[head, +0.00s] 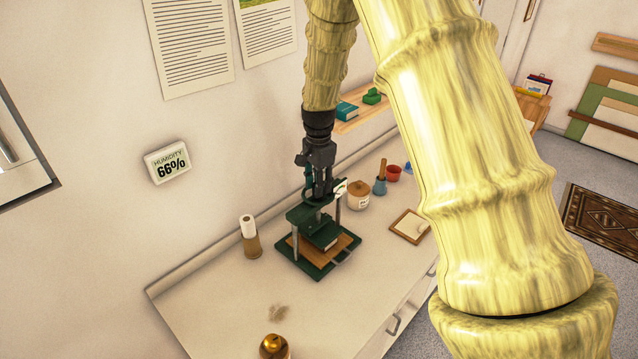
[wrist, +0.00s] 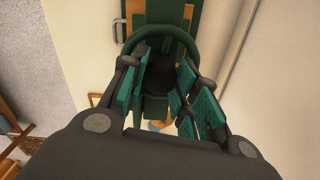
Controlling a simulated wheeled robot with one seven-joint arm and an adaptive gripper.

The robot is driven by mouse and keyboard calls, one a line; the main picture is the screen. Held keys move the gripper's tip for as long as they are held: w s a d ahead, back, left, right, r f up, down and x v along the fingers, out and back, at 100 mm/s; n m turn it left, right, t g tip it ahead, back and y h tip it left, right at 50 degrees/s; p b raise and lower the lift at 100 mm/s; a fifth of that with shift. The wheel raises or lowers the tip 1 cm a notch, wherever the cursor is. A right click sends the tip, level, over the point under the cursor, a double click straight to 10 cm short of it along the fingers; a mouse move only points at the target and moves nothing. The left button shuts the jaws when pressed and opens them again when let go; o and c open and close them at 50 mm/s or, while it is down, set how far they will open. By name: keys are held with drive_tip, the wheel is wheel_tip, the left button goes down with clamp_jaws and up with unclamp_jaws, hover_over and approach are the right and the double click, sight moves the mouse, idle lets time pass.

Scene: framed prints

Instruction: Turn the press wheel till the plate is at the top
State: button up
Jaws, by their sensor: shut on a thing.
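The green press (head: 304,262) stands on the worktop, with metal posts and a green top bar. Its green plate (head: 325,238) is low between the posts, just over or on a wooden board (head: 345,241); I cannot tell if they touch. My gripper (head: 322,190) points down over the top of the press and hides most of the press wheel there. In the wrist view, the dark green round wheel (wrist: 160,34) lies between the teal-padded fingers of my gripper (wrist: 165,90). The fingers are shut on the wheel.
A small frame (head: 410,226) lies at right. A golden object (head: 274,347) is at the front. The worktop's left part is mostly clear.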

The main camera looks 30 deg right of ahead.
drive_tip(key=shift+s+f, duration=0.15)
drive_tip(key=o, duration=1)
drive_tip(key=shift+o, duration=0.2)
wheel_tip(320, 180, up, 12)
drive_tip(key=shift+d, duration=0.1)
